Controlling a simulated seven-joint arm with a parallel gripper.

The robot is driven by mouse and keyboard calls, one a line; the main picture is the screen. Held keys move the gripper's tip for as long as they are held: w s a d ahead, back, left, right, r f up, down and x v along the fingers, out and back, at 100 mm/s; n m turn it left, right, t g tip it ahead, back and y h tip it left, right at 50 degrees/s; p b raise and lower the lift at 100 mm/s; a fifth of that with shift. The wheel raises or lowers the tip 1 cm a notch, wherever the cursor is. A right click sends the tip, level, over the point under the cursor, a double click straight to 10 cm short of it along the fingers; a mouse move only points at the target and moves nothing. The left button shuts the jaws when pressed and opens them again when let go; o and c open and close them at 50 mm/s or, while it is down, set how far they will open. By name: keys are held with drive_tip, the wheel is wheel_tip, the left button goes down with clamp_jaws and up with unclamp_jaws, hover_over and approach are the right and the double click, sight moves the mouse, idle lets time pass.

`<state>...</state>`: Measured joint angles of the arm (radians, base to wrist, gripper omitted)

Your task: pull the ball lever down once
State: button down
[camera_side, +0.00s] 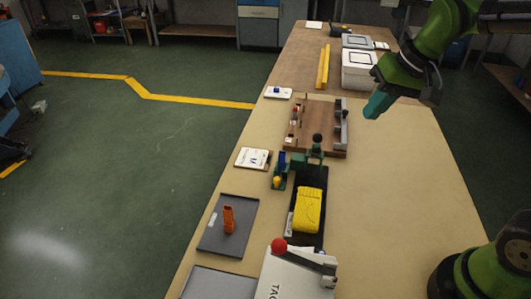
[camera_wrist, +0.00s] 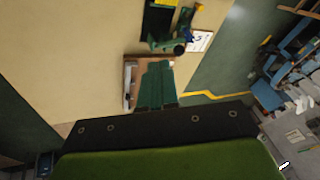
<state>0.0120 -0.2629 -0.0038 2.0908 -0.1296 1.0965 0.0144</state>
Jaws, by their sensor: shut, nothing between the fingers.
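A red ball (camera_side: 279,245) sits on a lever at the top of a white machine (camera_side: 290,275) at the front of the table. A black ball (camera_side: 317,138) tops a green upright device (camera_side: 315,155) at mid-table; a dark ball also shows in the wrist view (camera_wrist: 179,49). I cannot tell for sure which one is the ball lever. My gripper (camera_side: 374,108), with teal fingers, hangs at the right side of the table, above it and apart from both balls. In the wrist view its fingers (camera_wrist: 158,66) are together and empty, over a wooden board.
A yellow piece (camera_side: 307,210) lies on a black base. A wooden board with fittings (camera_side: 320,107) stands behind the green device. A grey tray (camera_side: 243,240) holds an orange part (camera_side: 229,219). White bins (camera_side: 359,70) and yellow bars (camera_side: 323,68) are farther back. The table's right side is clear.

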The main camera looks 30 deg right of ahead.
drive_tip(key=w+d+r+m+g, duration=0.1)
drive_tip(key=w+r+m+g, duration=0.1)
drive_tip(key=w, duration=0.4)
drive_tip(key=w+d+r+m+g, duration=0.1)
drive_tip(key=w+r+m+g, duration=0.1)
drive_tip(key=w, duration=0.5)
drive_tip(key=shift+w, duration=0.25)
hover_over(316, 149)
drive_tip(key=w+d, duration=0.3)
drive_tip(key=d, duration=0.1)
drive_tip(key=shift+s+a+f, duration=0.1)
drive_tip(key=shift+f, duration=3.05)
drive_tip(key=shift+a+f, duration=0.1)
drive_tip(key=shift+f, duration=3.05)
drive_tip(key=shift+s+a+f+h, duration=0.1)
drive_tip(key=shift+s+a+h, duration=0.25)
drive_tip(key=shift+h, duration=0.05)
